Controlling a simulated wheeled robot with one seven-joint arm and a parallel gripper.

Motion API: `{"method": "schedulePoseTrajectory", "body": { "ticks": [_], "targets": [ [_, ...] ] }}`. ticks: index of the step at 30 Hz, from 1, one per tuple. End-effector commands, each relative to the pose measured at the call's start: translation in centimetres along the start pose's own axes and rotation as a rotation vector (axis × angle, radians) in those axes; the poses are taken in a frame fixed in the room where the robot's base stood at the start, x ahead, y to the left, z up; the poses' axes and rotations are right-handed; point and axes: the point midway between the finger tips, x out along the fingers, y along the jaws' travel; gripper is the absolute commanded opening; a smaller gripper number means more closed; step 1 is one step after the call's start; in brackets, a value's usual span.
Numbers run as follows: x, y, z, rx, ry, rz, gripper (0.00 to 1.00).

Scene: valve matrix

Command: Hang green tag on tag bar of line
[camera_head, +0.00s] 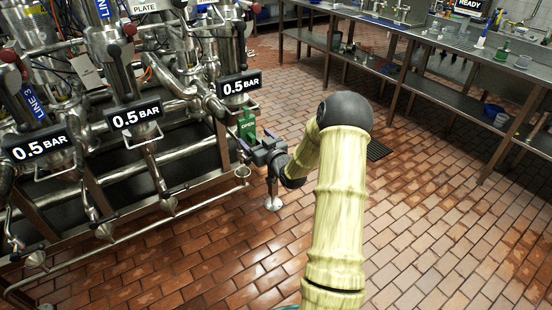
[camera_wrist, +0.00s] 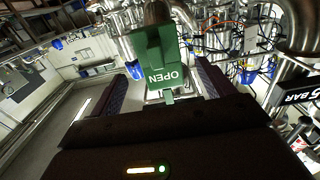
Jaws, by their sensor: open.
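The green tag (camera_head: 247,124) is at the right end of the valve rig, just below the rightmost "0.5 BAR" sign. In the wrist view the green tag (camera_wrist: 158,62) faces me, with the word OPEN upside down. My gripper (camera_head: 255,141) is close in front of the tag and just below it. In the wrist view my gripper (camera_wrist: 160,84) has its two dark purple fingers apart, one on each side of the tag, with gaps between. The tag's lower end meets the gripper's edge in that view. I cannot tell whether the tag rests on a tag bar.
The valve rig (camera_head: 110,130) with steel pipes and several "0.5 BAR" signs fills the left. A "LINE 3" label (camera_head: 35,101) is at far left. Steel benches (camera_head: 450,45) stand at the back right. The tiled floor (camera_head: 440,220) is clear at right.

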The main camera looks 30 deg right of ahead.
Motion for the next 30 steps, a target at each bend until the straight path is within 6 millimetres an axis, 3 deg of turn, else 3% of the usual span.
{"method": "schedulePoseTrajectory", "body": {
  "ticks": [18, 23, 30],
  "targets": [
    [-12.1, 0.1, 0.0, 0.0, -0.001, 0.004, 0.81],
    [-13.3, 0.0, 0.0, 0.001, 0.001, 0.001, 0.81],
    [-13.5, 0.0, 0.0, 0.001, 0.001, 0.001, 0.81]
  ]
}}
